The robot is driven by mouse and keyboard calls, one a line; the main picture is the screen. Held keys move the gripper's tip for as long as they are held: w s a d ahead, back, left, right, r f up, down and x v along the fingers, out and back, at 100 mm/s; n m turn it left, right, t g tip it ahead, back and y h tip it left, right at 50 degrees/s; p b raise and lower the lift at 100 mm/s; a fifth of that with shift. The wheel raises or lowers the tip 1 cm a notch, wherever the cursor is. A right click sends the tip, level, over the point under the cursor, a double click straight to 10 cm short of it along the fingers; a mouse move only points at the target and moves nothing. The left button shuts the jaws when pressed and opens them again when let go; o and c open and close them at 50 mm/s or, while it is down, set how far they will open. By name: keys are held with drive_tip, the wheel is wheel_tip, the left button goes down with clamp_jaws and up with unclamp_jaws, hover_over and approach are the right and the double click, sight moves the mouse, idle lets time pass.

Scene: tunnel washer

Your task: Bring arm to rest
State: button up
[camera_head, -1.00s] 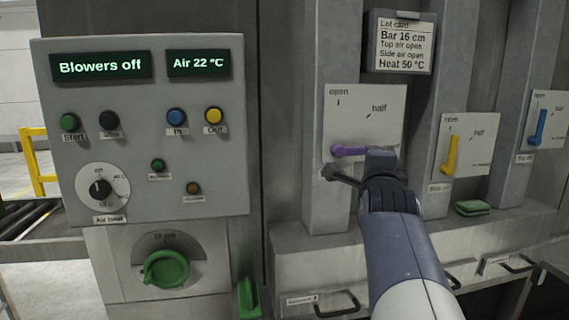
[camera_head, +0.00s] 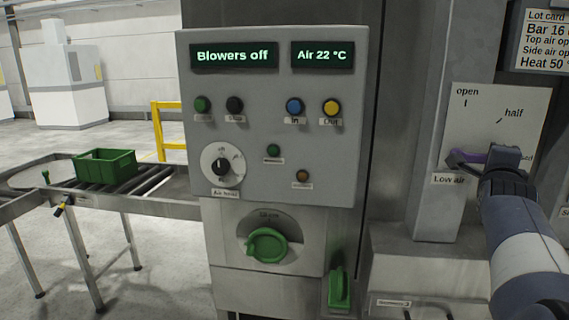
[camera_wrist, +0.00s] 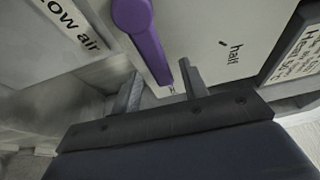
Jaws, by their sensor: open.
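My gripper (camera_head: 482,164) is at the right of the head view, in front of the white "Low air" plate (camera_head: 515,112). The purple lever (camera_head: 470,157) on that plate points sideways, and my gripper partly hides it. In the wrist view my gripper (camera_wrist: 160,85) has its fingers apart, with the purple lever (camera_wrist: 140,30) reaching toward the space between them. I cannot tell whether a finger touches the lever. My arm comes in from the lower right of the head view.
A grey control panel (camera_head: 340,180) reads "Blowers off" and "Air 22 °C". Below it are a green knob (camera_head: 266,246) and a green handle (camera_head: 340,290). A roller conveyor (camera_head: 150,182) with a green crate (camera_head: 106,186) stands at the left. A lot card (camera_head: 545,40) hangs upper right.

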drive_tip(key=shift+w+d, duration=0.25)
drive_tip(key=shift+w, duration=0.1)
drive_tip(key=shift+s+a, duration=0.1)
drive_tip(key=b+v, duration=0.3)
drive_tip(key=v, duration=0.8)
drive_tip(key=w+d+r+n+p, duration=0.1)
drive_tip(key=w+d+p, duration=0.2)
drive_tip(key=w+d, duration=0.3)
drive_tip(key=shift+w+d+n+p, duration=0.3)
drive_tip(key=shift+w+n+p, duration=0.1)
drive_tip(key=shift+w, duration=1.15)
